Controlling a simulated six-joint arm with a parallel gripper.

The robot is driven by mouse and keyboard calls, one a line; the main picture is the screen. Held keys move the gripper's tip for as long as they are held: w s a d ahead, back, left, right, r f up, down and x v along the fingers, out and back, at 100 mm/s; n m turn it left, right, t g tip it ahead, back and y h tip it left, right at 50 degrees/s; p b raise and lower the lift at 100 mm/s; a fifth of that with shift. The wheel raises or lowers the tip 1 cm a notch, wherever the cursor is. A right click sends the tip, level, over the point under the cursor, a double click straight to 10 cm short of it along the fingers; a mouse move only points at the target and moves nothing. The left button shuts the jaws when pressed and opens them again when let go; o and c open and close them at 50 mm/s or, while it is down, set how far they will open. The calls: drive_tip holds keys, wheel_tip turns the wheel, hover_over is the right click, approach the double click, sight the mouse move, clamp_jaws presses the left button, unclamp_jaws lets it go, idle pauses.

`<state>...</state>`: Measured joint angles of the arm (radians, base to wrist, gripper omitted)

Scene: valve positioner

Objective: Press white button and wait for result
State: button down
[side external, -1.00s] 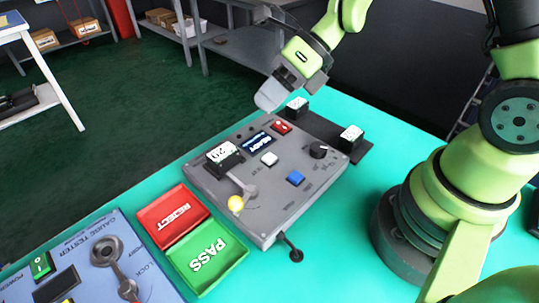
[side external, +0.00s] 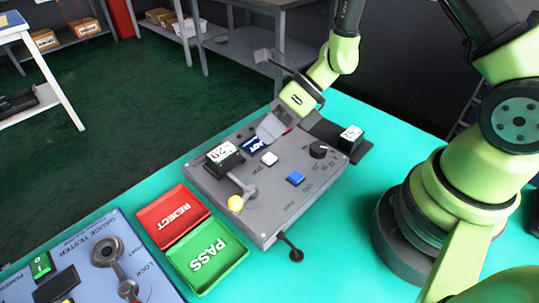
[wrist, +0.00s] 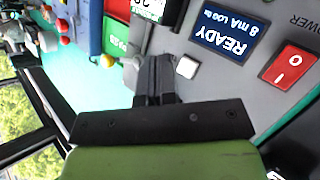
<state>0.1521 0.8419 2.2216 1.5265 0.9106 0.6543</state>
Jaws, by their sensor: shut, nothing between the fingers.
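The white button (side external: 269,159) is a small square on the sloped top of the grey valve positioner panel (side external: 270,200); it also shows in the wrist view (wrist: 186,67). My gripper (side external: 267,137) is shut and empty, above the back part of the panel, behind the button. In the wrist view its closed dark fingers (wrist: 155,68) are just left of the button; no contact shows. The dark blue display (wrist: 230,32) reads READY in the wrist view. In the side view my gripper partly covers the display and the red power switch.
A blue button (side external: 295,177), black knob (side external: 318,150) and yellow-tipped lever (side external: 236,203) are also on the panel. A red REJECT tray (side external: 172,215) and green PASS tray (side external: 207,255) lie left of it. A blue gauge tester (side external: 90,270) stands at front left.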

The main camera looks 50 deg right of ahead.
sight(251, 164)
drive_tip(key=shift+f, duration=1.05)
idle(1.3)
drive_tip(key=shift+f, duration=0.4)
drive_tip(key=shift+f, duration=0.4)
idle(0.5)
drive_tip(key=shift+r, duration=0.85)
drive_tip(key=shift+r, duration=2.5)
